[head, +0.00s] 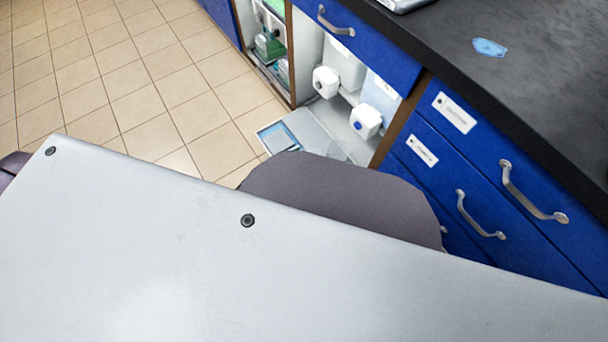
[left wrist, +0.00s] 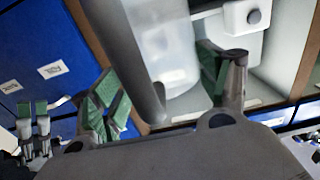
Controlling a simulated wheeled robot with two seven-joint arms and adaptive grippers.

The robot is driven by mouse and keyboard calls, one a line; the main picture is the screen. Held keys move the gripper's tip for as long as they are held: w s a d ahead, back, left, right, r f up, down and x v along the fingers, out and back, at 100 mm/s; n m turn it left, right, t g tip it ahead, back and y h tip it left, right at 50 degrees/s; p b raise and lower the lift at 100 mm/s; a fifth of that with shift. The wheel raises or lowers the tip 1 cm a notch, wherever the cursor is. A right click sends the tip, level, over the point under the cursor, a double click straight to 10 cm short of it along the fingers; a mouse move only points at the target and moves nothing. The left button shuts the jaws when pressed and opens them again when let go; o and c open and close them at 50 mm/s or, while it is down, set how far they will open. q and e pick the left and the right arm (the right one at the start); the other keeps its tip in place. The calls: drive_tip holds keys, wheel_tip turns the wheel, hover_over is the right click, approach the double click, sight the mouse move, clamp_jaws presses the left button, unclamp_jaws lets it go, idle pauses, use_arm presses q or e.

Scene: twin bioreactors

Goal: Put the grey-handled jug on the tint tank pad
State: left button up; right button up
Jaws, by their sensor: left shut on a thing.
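In the left wrist view my left gripper (left wrist: 165,95) has its green-padded fingers on either side of a thick grey handle (left wrist: 132,50). It is shut on the grey-handled jug. A pale translucent body (left wrist: 172,45) beside the handle looks like the jug; its edges blend with the pale things behind it. A second green-padded gripper, my right one (left wrist: 33,110), shows small at the left edge; its opening is unclear. In the head view neither set of fingertips shows, and a large pale panel covers the lower part. I cannot make out the tint tank pad.
Blue drawers (head: 440,170) with metal handles stand under a black countertop (head: 540,70). A small blue patch (head: 489,47) lies on it. An open cabinet holds white tapped containers (head: 345,67). A blue-edged flat thing (head: 278,136) lies low beside it. The tiled floor (head: 120,70) is clear.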

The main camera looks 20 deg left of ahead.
use_arm(q)
wheel_tip(320, 180, down, 3)
drive_tip(key=shift+r+b, duration=0.1)
drive_tip(key=shift+b, duration=0.65)
drive_tip(key=shift+f+b, duration=0.65)
drive_tip(key=shift+f, duration=0.45)
use_arm(e)
wheel_tip(320, 180, down, 3)
drive_tip(key=shift+a+f+y, duration=0.1)
drive_tip(key=shift+a+y, duration=0.05)
drive_tip(key=shift+y, duration=0.15)
use_arm(q)
drive_tip(key=shift+f, duration=0.15)
drive_tip(key=shift+f+b, duration=0.85)
drive_tip(key=shift+f, duration=0.25)
drive_tip(key=shift+f+b, duration=0.45)
drive_tip(key=shift+f, duration=0.25)
use_arm(e)
drive_tip(key=shift+w+a+f+t, duration=0.15)
drive_tip(key=shift+f, duration=0.35)
drive_tip(key=shift+w+a+f+t, duration=0.15)
drive_tip(key=shift+f, duration=0.35)
use_arm(q)
drive_tip(key=shift+f, duration=0.1)
use_arm(e)
drive_tip(key=shift+s+r, duration=0.1)
drive_tip(key=shift+s, duration=0.05)
use_arm(q)
drive_tip(key=o, duration=1.2)
